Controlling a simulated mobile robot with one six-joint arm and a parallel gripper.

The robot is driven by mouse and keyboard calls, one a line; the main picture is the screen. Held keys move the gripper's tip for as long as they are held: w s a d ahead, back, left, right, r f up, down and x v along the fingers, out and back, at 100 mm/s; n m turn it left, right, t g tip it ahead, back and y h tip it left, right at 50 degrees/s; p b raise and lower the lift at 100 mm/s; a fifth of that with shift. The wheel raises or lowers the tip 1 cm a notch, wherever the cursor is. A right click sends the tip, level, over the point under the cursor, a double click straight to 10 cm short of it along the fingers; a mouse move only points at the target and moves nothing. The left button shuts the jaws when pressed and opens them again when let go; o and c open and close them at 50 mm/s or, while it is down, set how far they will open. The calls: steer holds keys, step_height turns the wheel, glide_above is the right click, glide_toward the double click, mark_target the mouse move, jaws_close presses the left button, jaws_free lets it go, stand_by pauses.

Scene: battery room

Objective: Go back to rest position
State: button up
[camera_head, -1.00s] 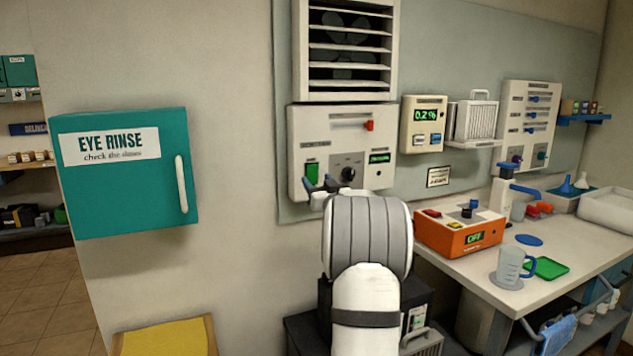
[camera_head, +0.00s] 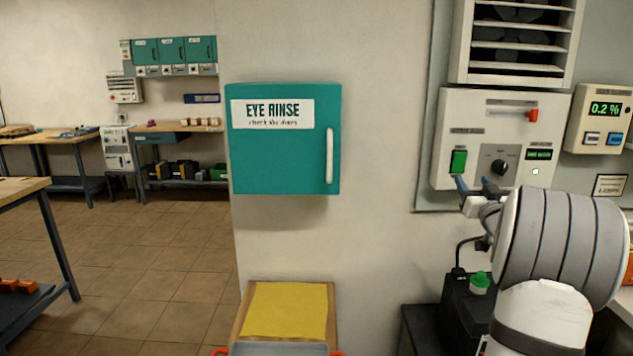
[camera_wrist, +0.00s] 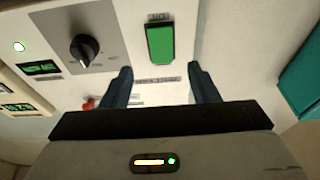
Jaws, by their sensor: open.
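My gripper (camera_head: 474,187) is at the right in the head view, in front of the lower left part of a white control panel (camera_head: 458,113). Its two dark blue fingers are apart with nothing between them. The wrist view also shows my gripper (camera_wrist: 162,88), open, below the panel's green switch (camera_wrist: 160,43) and beside its black knob (camera_wrist: 84,50). In the head view the green switch (camera_head: 458,162) is just above the fingertips. I cannot tell whether a finger touches the panel.
A teal eye rinse cabinet (camera_head: 285,150) hangs on the wall left of my arm. Below it is a yellow-topped surface (camera_head: 287,310). A black unit with a green cap (camera_head: 479,283) stands under my gripper. Open tiled floor (camera_head: 160,270) lies at the left, with a workbench (camera_head: 25,190) at its edge.

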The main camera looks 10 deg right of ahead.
steer(key=s+a+f+g+p, duration=0.1)
steer(key=s+a+f+g, duration=0.15)
steer(key=a, duration=0.55)
steer(key=s+a+f+g+y+p, duration=0.1)
steer(key=s+a+g+p, duration=0.1)
steer(key=a+g, duration=0.35)
steer(key=s+a+f+g+p, duration=0.1)
steer(key=s+a, duration=0.2)
steer(key=a, duration=0.6)
steer(key=s+a+f+n+g+y+p, duration=0.1)
steer(key=s+a+f+g, duration=0.3)
steer(key=s+a, duration=0.5)
steer(key=s+a+f+n+g+y+p, duration=0.1)
steer(key=s+a+f+g+y+p, duration=0.1)
steer(key=s+a, duration=0.6)
steer(key=s+f+g+y, duration=0.1)
steer(key=s+g, duration=0.1)
steer(key=s, duration=0.4)
steer(key=shift+s+a+f+n+g, duration=0.25)
steer(key=shift+a+f+n+g, duration=0.15)
